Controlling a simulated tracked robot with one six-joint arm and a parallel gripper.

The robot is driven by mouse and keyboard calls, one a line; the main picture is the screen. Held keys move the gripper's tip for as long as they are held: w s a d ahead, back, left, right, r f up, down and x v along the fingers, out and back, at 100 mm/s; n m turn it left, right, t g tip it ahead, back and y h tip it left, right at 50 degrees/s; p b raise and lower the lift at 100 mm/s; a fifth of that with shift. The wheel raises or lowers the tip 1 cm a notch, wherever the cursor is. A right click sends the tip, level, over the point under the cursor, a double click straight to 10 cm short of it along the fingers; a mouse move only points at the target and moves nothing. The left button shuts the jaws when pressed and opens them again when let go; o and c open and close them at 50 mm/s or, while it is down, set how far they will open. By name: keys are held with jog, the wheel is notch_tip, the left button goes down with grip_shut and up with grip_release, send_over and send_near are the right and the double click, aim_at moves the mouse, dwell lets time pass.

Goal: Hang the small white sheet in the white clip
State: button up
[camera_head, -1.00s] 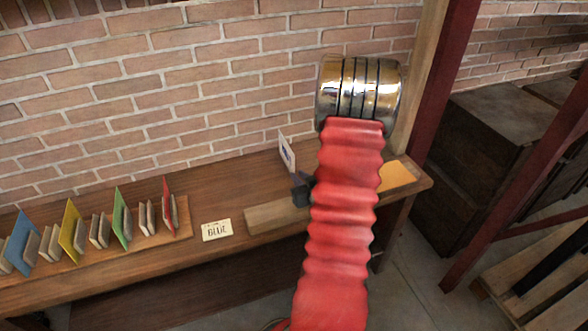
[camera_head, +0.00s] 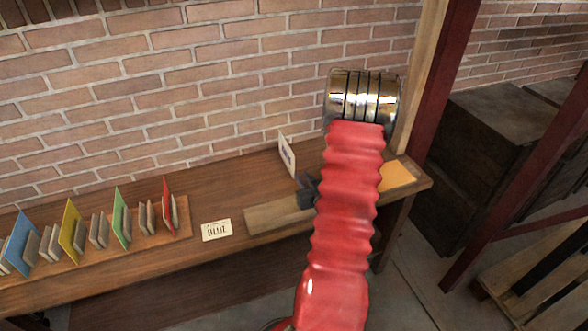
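A small white sheet (camera_head: 287,154) with a dark mark on it stands upright near the back of the wooden bench, just left of my arm. A dark piece, seemingly part of my gripper (camera_head: 306,191), shows at the left edge of my red arm sleeve, in front of and below the sheet. The rest of the gripper is hidden behind the arm, so its opening and any contact with the sheet cannot be seen. Coloured sheets, blue (camera_head: 20,243), yellow (camera_head: 71,231), green (camera_head: 121,217) and red (camera_head: 168,206), stand among pale clip-like holders at left. I cannot tell which clip is white.
An orange sheet (camera_head: 397,175) is at the right end. A brick wall (camera_head: 200,80) stands behind; a dark red post (camera_head: 443,80) rises at right.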

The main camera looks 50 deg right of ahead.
jog(key=shift+x, duration=3.9)
grip_shut()
notch_tip(320, 180, up, 8)
jog(key=shift+f, duration=0.25)
jog(key=shift+s+a, duration=0.1)
jog(key=shift+s, duration=0.05)
jog(key=s+a, duration=0.3)
jog(key=s, duration=0.2)
jog(key=shift+s+a, duration=0.25)
jog(key=shift+s, duration=0.15)
